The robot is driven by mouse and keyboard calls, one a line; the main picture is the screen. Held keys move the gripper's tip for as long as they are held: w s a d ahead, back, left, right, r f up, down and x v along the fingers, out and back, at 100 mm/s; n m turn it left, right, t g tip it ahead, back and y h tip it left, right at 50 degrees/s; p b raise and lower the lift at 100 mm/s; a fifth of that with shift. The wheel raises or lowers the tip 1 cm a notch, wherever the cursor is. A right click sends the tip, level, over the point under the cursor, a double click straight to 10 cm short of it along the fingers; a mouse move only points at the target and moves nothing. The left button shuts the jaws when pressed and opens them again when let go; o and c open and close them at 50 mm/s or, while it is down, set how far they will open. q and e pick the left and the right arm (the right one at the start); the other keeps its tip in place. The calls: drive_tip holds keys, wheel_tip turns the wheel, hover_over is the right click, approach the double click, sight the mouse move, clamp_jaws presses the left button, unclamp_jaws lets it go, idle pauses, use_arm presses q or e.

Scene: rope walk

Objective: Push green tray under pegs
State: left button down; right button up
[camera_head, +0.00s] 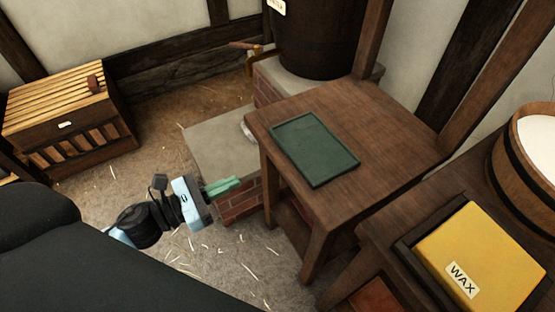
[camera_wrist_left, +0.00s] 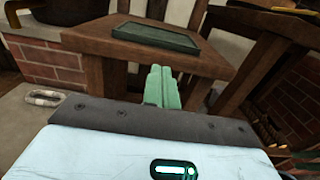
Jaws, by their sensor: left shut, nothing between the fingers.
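The green tray (camera_head: 314,149) is a flat, dark green rectangle lying on a brown wooden table (camera_head: 395,133), near the table's left edge. It also shows in the left wrist view (camera_wrist_left: 156,37), on the tabletop beyond my fingers. No pegs can be made out in either view. My left gripper (camera_head: 238,184) has light green fingers, shut and empty, to the left of the table and apart from the tray. In the left wrist view its fingertips (camera_wrist_left: 160,70) appear in front of the table edge. My right gripper is not in view.
A dark barrel (camera_head: 320,40) stands on a brick-sided plinth behind the table. A yellow wax box (camera_head: 482,256) and a wooden tub (camera_head: 530,150) stand at the right. A slatted crate (camera_head: 65,120) is at the far left.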

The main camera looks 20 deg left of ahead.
sight(289, 156)
use_arm(q)
drive_tip(key=p+x, duration=0.1)
drive_tip(key=x, duration=1.1)
drive_tip(key=shift+w+d+p, duration=0.25)
drive_tip(key=shift+w+p, duration=0.05)
drive_tip(key=shift+x, duration=2)
drive_tip(key=shift+a+b, duration=0.1)
drive_tip(key=shift+b, duration=0.2)
